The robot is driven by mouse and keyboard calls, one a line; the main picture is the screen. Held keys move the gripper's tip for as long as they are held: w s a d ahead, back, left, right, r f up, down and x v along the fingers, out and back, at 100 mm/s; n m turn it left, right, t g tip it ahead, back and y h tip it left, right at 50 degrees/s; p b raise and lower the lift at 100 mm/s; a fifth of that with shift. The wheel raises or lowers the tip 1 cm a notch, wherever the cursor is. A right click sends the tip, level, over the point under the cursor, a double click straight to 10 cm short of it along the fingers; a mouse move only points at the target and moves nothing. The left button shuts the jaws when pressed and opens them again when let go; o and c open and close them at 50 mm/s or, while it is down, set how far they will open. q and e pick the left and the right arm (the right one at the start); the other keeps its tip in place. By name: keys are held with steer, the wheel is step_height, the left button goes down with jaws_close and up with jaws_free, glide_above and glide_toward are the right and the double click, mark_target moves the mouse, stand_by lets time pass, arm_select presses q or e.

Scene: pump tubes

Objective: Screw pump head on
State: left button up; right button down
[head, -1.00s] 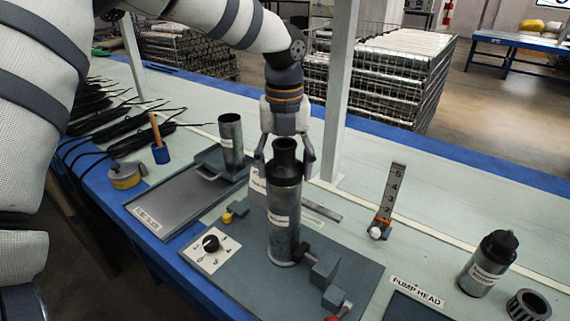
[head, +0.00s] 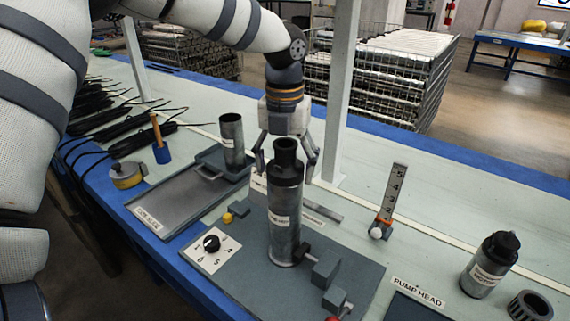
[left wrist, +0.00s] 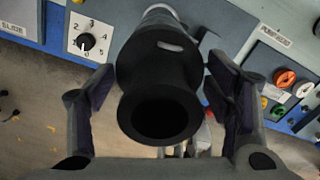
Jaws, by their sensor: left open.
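A grey metal pump tube (head: 285,235) with a black collar (head: 286,153) on top stands upright on the dark fixture plate (head: 340,262). My left gripper (head: 285,165) is above it, pointing down, with its fingers spread on either side of the collar. In the left wrist view the black collar's round opening (left wrist: 160,112) faces the camera, with open fingers and gaps on both sides. A second metal cylinder with a black top (head: 489,264) stands at the right behind the "PUMP HEAD" label (head: 417,292). My right gripper is not in view.
A dark ring (head: 530,307) lies at the right edge. A numbered upright gauge (head: 391,200) stands right of the tube. A dial panel (head: 213,250) and grey clamp blocks (head: 325,268) sit around the tube's base. A tray (head: 180,195) with a metal cup (head: 232,139) lies left. A white post (head: 338,95) rises close behind the gripper.

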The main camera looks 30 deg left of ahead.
arm_select(q)
steer(key=shift+n, duration=1.1)
steer(key=n, duration=0.2)
steer(key=shift+d+n, duration=0.1)
steer(key=shift+n, duration=0.3)
steer(key=n, duration=0.4)
steer(key=shift+w+n, duration=0.1)
steer(key=shift+n, duration=0.2)
steer(key=n, duration=0.8)
steer(key=shift+w+n, duration=0.15)
steer(key=shift+n, duration=0.25)
steer(key=c, duration=1)
steer(key=m, duration=0.3)
steer(key=shift+m, duration=0.3)
steer(key=m, duration=0.3)
